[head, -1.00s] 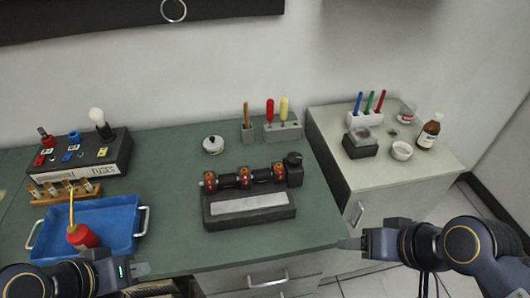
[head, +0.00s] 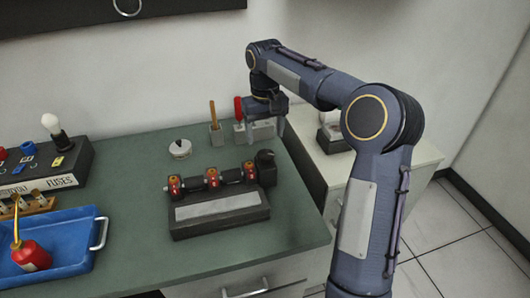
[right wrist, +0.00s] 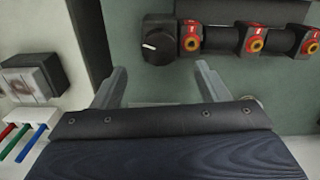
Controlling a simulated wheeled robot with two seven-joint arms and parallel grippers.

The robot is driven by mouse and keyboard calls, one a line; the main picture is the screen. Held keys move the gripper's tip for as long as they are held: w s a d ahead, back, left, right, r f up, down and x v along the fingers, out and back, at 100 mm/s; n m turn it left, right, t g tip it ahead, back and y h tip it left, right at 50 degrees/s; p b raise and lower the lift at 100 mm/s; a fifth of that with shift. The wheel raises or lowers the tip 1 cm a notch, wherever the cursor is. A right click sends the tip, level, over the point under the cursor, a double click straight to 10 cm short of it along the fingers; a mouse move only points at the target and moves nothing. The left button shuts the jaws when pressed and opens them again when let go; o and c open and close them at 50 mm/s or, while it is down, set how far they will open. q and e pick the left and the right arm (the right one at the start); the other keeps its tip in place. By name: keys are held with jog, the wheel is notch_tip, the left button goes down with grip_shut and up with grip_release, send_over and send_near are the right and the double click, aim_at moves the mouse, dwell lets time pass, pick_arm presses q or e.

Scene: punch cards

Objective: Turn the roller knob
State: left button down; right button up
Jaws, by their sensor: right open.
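The black roller knob (head: 265,159) sits at the right end of a dark roller with several red-and-orange collars (head: 213,178), on a black block with a pale strip (head: 218,205). In the right wrist view the round knob (right wrist: 158,46) has a white mark on its face. My right gripper (head: 262,128) is open and empty, above and behind the knob near the back of the bench. In the right wrist view its two fingers (right wrist: 162,72) are spread, with the knob beyond and between them, apart from both. My left gripper is out of view.
A blue tray (head: 60,245) and a fuse box (head: 50,165) lie farther left. The green bench (head: 210,255) is clear in front.

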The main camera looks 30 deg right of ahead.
aim_at(265, 154)
notch_tip(265, 154, down, 7)
jog(key=shift+r, duration=0.2)
jog(key=c, duration=1)
jog(key=shift+r, duration=0.1)
